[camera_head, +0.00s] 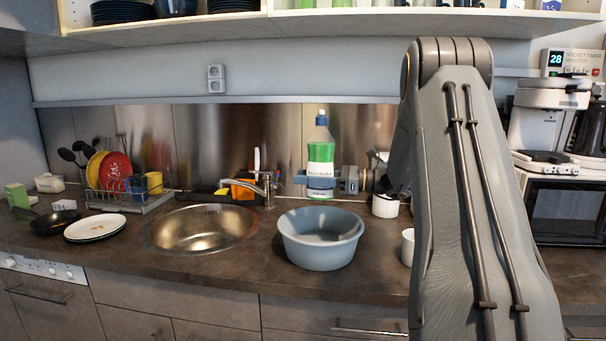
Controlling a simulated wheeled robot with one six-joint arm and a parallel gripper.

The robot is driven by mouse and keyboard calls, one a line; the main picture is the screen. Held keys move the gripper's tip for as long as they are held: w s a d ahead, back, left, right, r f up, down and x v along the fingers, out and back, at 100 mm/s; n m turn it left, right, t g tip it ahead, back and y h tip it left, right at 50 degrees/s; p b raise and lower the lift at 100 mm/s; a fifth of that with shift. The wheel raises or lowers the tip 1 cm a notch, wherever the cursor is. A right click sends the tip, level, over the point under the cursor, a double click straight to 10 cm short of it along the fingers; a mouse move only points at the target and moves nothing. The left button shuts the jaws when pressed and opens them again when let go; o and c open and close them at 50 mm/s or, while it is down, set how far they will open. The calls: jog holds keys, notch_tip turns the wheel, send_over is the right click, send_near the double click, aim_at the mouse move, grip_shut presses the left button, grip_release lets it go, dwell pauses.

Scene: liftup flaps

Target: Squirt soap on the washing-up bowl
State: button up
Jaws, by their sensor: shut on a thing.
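The soap bottle (320,158) is clear with green liquid, a white label and a blue cap. It is upright, with its base above and behind the far rim of the washing-up bowl. My gripper (321,181) is shut on the lower part of the bottle, reaching in from the right. The grey-blue washing-up bowl (318,257) stands on the counter right of the sink.
The round metal sink (200,228) and tap (265,188) are left of the bowl. A dish rack (128,198) and white plates (95,227) stand further left. A white mug (408,246) is right of the bowl, partly behind my arm. An open shelf hangs above.

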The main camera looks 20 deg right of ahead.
jog(key=s+a+m+p, duration=0.5)
jog(key=s+m+p, duration=0.2)
jog(key=m+p, duration=0.3)
jog(key=s+a+m+p, duration=0.5)
jog(key=s+m+p, duration=0.2)
jog(key=m+p, duration=0.3)
jog(key=shift+m+p, duration=0.3)
jog(key=shift+m, duration=0.9)
dwell(0.7)
jog(key=shift+s+a+f+n+b, duration=0.1)
jog(key=shift+s+f+n+b, duration=0.1)
jog(key=shift+f+n+b, duration=0.6)
jog(key=shift+s+a+f+n+b, duration=0.15)
jog(key=shift+f+n+b, duration=0.2)
jog(key=shift+n, duration=0.85)
jog(key=shift+s+a+f+n+b, duration=0.15)
jog(key=shift+f+n+b, duration=0.25)
jog(key=shift+f+n, duration=0.45)
